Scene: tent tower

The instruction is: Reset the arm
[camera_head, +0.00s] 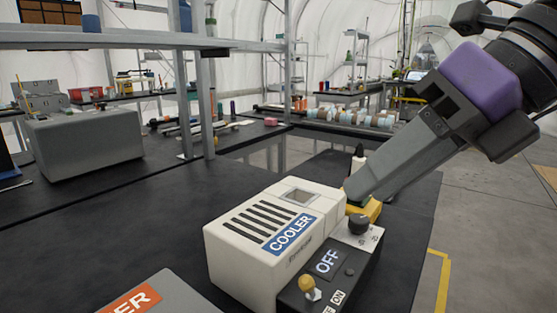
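My gripper (360,188) reaches in from the upper right, with a purple band on its black wrist and long grey fingers pointing down and left. The cooler has a blue label and a black control panel (327,264) reading OFF, with a black knob and a yellow-tipped toggle.
The black bench (120,215) has clear room left of the cooler. A grey box with an orange label (160,297) sits at the front edge. A grey box (85,142) stands at left, beneath shelving. A dark-capped bottle (358,157) stands behind my fingers. Open floor lies at right.

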